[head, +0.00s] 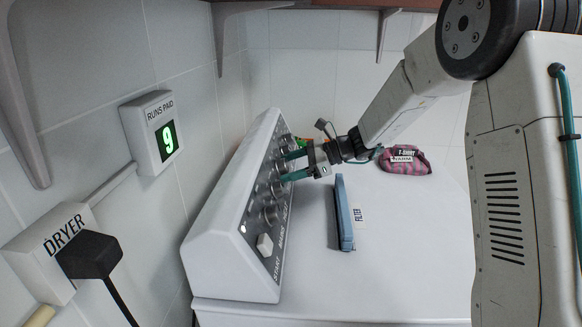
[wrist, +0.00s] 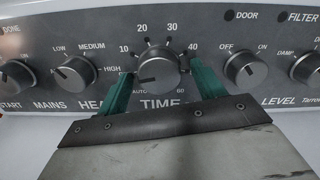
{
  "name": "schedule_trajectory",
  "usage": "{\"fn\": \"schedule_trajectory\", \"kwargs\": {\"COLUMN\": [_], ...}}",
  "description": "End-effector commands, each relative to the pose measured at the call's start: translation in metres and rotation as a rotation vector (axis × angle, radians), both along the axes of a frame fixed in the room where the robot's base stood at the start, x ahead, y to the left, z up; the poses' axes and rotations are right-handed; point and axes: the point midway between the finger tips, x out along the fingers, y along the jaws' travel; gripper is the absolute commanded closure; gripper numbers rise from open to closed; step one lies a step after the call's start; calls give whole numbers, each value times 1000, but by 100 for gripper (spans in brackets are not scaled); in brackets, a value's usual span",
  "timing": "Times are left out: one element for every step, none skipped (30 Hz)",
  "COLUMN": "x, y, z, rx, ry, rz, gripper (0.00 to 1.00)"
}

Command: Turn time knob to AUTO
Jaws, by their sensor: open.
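The time knob (wrist: 158,66) is a round grey knob on the dark panel in the wrist view. Numbers 10 to 60 and AUTO ring it, with AUTO at its lower left. My gripper (wrist: 161,84) is open, with one green finger at each side of the knob; contact is unclear. In the head view my gripper (head: 287,166) reaches the sloped control panel (head: 262,205), and its fingers partly hide the knobs there.
The heat knob (wrist: 75,74) is to the left and an on/off knob (wrist: 245,68) to the right, both close to the fingers. A blue filter (head: 344,215) and a pink-grey bundle (head: 405,162) lie on the white top.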

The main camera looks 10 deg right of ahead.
Motion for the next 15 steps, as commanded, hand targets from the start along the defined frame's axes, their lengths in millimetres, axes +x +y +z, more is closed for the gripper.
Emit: {"fn": "schedule_trajectory", "kwargs": {"x": [0,0,0,0,0,0,0,0,0,0,0,0,0,0,0], "y": [0,0,0,0,0,0,0,0,0,0,0,0,0,0,0], "z": [0,0,0,0,0,0,0,0,0,0,0,0,0,0,0], "rx": [0,0,0,0,0,0,0,0,0,0,0,0,0,-1,-1], "ry": [0,0,0,0,0,0,0,0,-1,-1,-1,-1,0,-1,-4], "rz": [0,0,0,0,0,0,0,1,0,0,0,0,1,2,3], "gripper": [32,32,32,32,35,46,54,62,74,77,77,76,76,76,76]}}
